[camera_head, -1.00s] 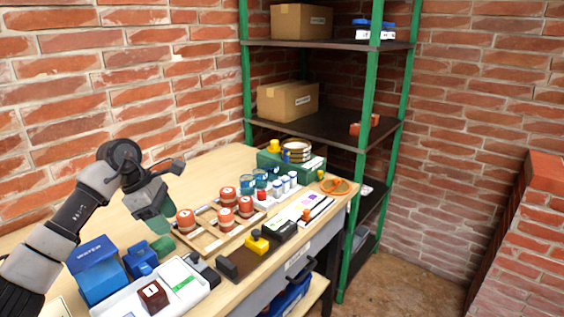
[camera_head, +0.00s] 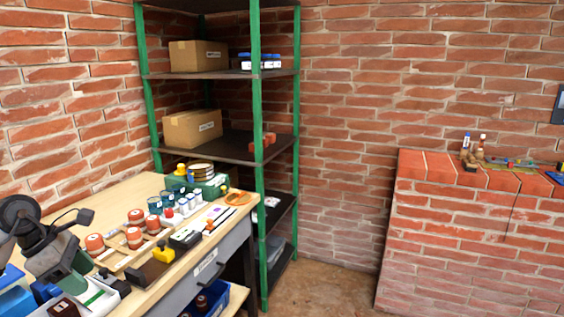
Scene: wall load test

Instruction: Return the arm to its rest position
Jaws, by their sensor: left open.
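My left gripper (camera_head: 72,262) is at the lower left of the head view, above the near left part of the wooden workbench (camera_head: 122,196). Its fingers point down and right, beside a wooden tray (camera_head: 118,262) that holds several red-and-white round pieces (camera_head: 134,237). I see nothing held in it. The gap between its fingers is hard to make out. My right gripper is not in view.
A green-post shelf unit (camera_head: 257,170) with cardboard boxes (camera_head: 193,128) stands behind the bench. Blue boxes (camera_head: 14,301) and a white tray (camera_head: 104,302) lie close below the gripper. A low brick wall (camera_head: 460,240) stands at right, with open floor (camera_head: 318,292) before it.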

